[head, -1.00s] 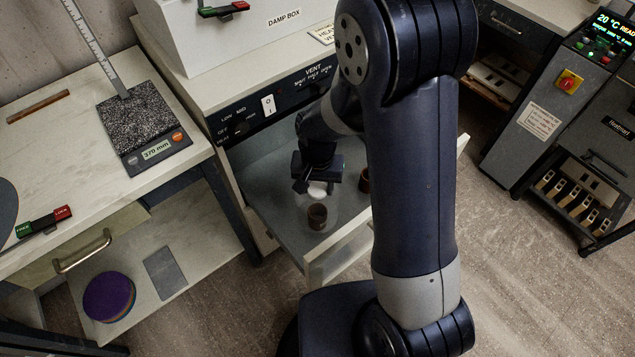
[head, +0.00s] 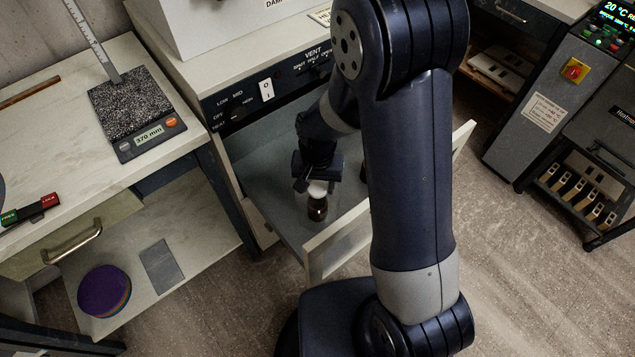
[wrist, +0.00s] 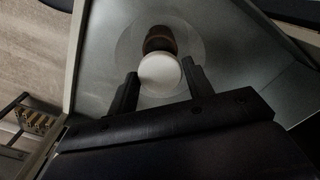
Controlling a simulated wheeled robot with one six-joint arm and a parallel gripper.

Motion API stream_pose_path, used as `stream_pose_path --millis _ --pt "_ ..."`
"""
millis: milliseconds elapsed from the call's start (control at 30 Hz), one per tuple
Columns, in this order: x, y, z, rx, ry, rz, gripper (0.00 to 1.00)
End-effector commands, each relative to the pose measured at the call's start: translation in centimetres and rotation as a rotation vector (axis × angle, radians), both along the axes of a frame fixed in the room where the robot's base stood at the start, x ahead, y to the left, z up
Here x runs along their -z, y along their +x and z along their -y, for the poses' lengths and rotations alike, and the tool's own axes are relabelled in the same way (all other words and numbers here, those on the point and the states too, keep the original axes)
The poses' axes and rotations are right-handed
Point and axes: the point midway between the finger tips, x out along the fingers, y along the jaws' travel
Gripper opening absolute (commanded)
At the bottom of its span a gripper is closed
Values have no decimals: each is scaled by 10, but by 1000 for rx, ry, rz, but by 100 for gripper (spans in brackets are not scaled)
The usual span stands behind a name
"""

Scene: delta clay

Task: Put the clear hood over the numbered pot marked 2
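My gripper (head: 318,178) is low over the open drawer of the damp box. In the wrist view, my gripper (wrist: 160,72) has its fingers on both sides of a white round knob (wrist: 160,74), seemingly closed on it. The knob tops the clear hood (wrist: 192,45), which shows as a faint round outline. A dark brown pot (wrist: 158,38) appears within that outline, partly hidden by the knob. In the head view the pot (head: 317,210) is just below the knob (head: 318,189). No number is readable on it. I cannot tell whether the hood touches the drawer floor.
My arm hides the drawer's right part.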

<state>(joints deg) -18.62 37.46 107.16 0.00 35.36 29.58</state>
Motion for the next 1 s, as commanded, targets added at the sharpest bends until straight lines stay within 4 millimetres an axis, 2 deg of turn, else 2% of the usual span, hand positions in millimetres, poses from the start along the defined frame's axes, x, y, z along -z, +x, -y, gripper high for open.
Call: stream_pose_path --millis 33,233,567,667,1000 --pt "0 0 0 0 0 0 53" --pt "0 0 0 0 0 0 69" --pt "-6 1 0 0 1 2 70" --pt "-18 1 0 0 1 4 70" --pt "-84 1 0 0 2 5 70"
